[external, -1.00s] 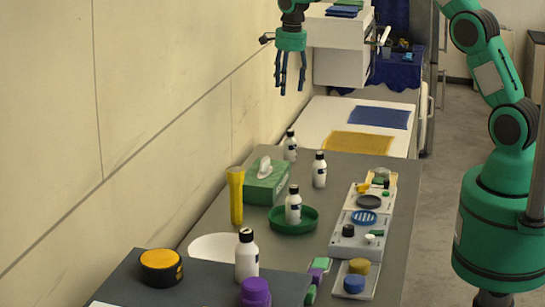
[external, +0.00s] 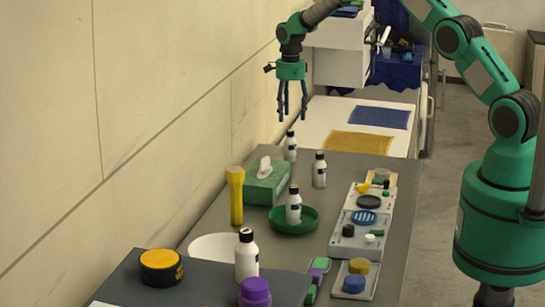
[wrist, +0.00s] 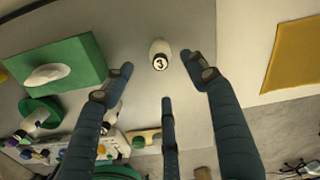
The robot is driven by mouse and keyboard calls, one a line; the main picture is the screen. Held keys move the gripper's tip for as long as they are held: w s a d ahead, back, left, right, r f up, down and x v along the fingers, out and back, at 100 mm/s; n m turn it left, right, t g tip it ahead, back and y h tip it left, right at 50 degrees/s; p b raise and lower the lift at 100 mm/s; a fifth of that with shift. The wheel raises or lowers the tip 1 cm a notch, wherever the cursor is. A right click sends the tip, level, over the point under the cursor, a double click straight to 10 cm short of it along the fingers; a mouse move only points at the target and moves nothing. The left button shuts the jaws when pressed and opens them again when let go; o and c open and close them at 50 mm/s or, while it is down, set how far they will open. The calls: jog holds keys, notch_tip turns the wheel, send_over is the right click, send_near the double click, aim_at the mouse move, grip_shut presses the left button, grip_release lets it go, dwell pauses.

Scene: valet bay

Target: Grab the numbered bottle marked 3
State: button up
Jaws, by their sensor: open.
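The bottle marked 3 (wrist: 160,55) shows from above in the wrist view, its number on the cap, between and just beyond my spread fingertips. In the external view, the white, dark-capped bottle at the far end of the grey counter by the wall (external: 291,148) appears to be this one; its number cannot be read there. My gripper (external: 293,116) hangs fingers down above it, open and empty; its fingers also show in the wrist view (wrist: 158,78). Similar bottles stand to its right (external: 319,171), in a green dish (external: 293,207) and nearer the camera (external: 246,257).
A green tissue box (external: 267,184) and a yellow flashlight-like object (external: 236,198) stand near the wall. A grey tray with small items (external: 345,245) lies along the right edge. A yellow mat (external: 358,143) lies on the white surface beyond. The wall is close on the left.

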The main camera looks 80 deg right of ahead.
aim_at(291, 148)
jog(key=shift+f, duration=4.25)
jog(key=shift+f, duration=0.1)
jog(key=shift+s+f+p, duration=0.1)
jog(key=shift+f+p, duration=0.35)
jog(key=shift+f, duration=2.05)
jog(key=c, duration=1.4)
